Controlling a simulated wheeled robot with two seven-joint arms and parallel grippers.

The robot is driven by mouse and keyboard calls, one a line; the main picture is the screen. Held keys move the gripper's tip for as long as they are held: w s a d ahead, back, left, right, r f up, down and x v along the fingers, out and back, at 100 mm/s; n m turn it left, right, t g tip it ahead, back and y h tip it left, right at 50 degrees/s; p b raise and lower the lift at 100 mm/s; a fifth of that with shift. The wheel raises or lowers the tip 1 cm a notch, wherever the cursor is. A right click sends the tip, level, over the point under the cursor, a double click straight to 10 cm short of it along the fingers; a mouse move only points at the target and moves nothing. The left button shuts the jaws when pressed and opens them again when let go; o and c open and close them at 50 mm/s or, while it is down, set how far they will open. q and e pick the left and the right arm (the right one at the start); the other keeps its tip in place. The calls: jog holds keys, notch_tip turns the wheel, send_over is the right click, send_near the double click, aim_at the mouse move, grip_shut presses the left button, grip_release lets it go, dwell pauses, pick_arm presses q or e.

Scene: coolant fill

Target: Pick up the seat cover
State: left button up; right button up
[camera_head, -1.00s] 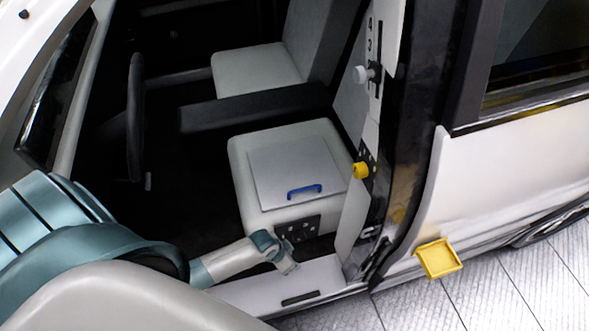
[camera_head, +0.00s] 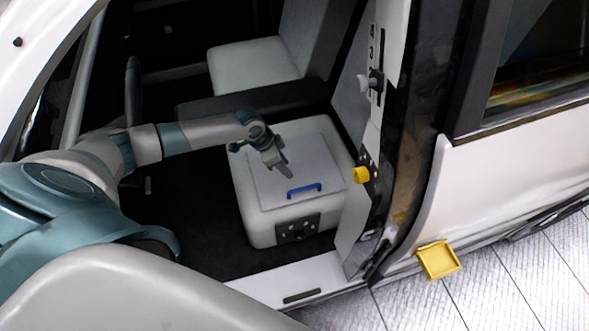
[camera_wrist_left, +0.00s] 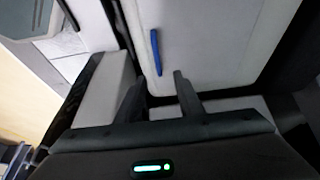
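The seat cover (camera_head: 268,172) is a flat pale grey panel with a blue handle (camera_head: 305,189), lying on the near white seat. My left gripper (camera_head: 283,170) is over the cover, up and left of the handle in the head view. In the left wrist view the two dark fingers of my left gripper (camera_wrist_left: 158,84) stand apart with nothing between them. The blue handle (camera_wrist_left: 156,52) shows just beyond the fingertips, apart from them. My right gripper is in neither view.
A yellow knob (camera_head: 361,175) and a grey-white knob (camera_head: 364,84) stick out from the door pillar right of the seat. A black armrest (camera_head: 240,100) lies behind the seat. A yellow tray (camera_head: 438,260) sits low outside the car.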

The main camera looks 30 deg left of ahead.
pick_arm(q)
jog(key=shift+f, duration=0.1)
